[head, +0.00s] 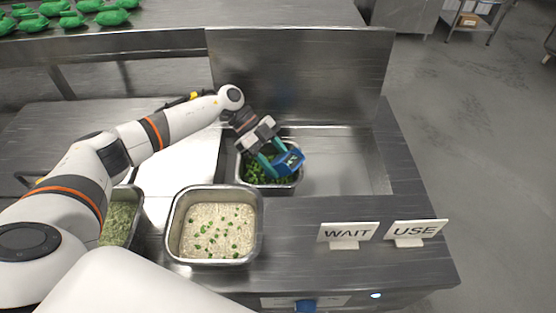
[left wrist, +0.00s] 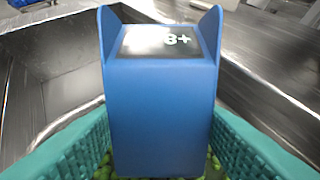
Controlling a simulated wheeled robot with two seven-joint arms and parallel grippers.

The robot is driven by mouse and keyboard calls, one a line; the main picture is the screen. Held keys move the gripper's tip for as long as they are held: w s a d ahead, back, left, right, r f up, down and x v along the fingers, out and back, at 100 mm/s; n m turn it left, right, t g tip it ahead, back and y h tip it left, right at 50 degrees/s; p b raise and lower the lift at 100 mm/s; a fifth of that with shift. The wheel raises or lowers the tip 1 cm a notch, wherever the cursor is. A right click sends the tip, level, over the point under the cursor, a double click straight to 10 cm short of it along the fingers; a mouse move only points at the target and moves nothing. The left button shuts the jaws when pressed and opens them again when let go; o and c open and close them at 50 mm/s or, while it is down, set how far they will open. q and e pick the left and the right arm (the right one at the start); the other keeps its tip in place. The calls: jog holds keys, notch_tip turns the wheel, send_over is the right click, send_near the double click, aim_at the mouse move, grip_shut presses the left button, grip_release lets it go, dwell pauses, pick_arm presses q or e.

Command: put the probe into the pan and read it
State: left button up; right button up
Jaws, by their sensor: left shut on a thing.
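My left gripper (head: 275,158) has teal fingers shut on a blue probe (head: 291,162) with a dark display. It holds the probe over a steel pan (head: 268,190) of green pieces at the left end of the sunken well. The left wrist view shows the probe's blue body (left wrist: 162,110) between the fingers and green pieces below it. Its display (left wrist: 160,41) shows white characters ending in what looks like "8+"; the first ones are unclear. The probe's lower end is hidden, so I cannot tell how deep it reaches. My right gripper is not in view.
A steel pan of rice with green bits (head: 258,238) stands in front. Another pan of green bits (head: 136,212) is partly behind my left arm. Signs "WAIT" (head: 347,233) and "USE" (head: 415,230) stand at front right. The well's right part (head: 345,165) is empty.

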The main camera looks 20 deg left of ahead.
aim_at(277, 160)
pick_arm(q)
jog(key=shift+r, duration=0.1)
dwell(0.8)
notch_tip(277, 160, up, 12)
jog(key=p, duration=1.2)
